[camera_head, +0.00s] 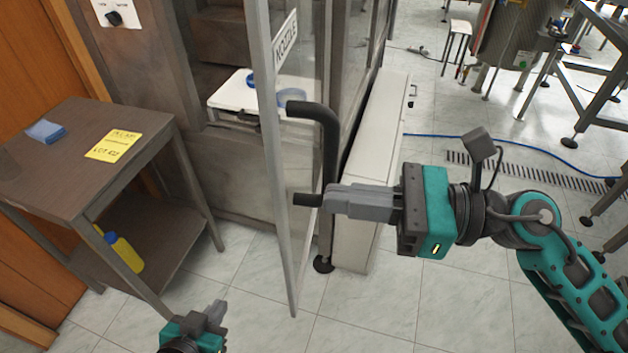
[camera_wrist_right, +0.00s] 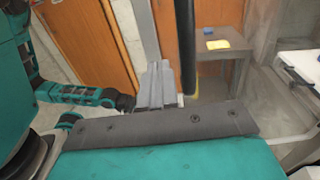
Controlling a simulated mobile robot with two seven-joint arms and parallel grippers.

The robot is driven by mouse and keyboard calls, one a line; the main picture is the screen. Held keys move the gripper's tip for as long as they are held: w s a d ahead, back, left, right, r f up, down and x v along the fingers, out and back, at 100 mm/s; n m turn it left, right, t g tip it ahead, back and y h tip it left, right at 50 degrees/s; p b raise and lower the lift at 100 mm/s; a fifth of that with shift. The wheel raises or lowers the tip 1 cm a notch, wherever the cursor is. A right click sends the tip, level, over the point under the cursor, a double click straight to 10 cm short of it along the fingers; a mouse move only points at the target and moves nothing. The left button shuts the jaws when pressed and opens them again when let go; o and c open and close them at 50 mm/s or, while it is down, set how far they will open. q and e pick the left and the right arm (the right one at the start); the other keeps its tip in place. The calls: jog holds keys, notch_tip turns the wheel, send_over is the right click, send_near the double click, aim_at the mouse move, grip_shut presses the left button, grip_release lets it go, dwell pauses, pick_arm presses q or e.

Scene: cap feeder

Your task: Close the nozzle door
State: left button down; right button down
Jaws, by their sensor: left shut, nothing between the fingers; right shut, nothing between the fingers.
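The nozzle door (camera_head: 280,150) is a framed clear panel with a "NOZZLE" label. It stands ajar, its edge pointing toward me, with the machine opening visible behind it. Its black bar handle (camera_head: 330,150) is on the right face; the handle also shows in the right wrist view (camera_wrist_right: 186,45). My right gripper (camera_head: 332,203) is shut and empty, its fingertips right at the lower part of the handle; I cannot tell whether they touch. In the wrist view its fingers (camera_wrist_right: 156,85) lie just left of the handle. My left gripper (camera_head: 217,314) is shut and empty, low at the bottom, away from the door.
A brown side table (camera_head: 75,165) with a blue cloth (camera_head: 46,132), yellow note (camera_head: 114,146) and, on its lower shelf, a yellow bottle (camera_head: 125,252) stands left. A white low cabinet (camera_head: 375,160) stands right of the door. Floor in front is clear.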

aim_at(286, 192)
jog(key=shift+w+a+p, duration=0.2)
jog(key=shift+a+p, duration=0.05)
jog(key=shift+a, duration=0.8)
jog(key=shift+w+a+p, duration=0.15)
jog(key=shift+a+p, duration=0.05)
jog(key=shift+a, duration=0.8)
jog(key=shift+a, duration=0.1)
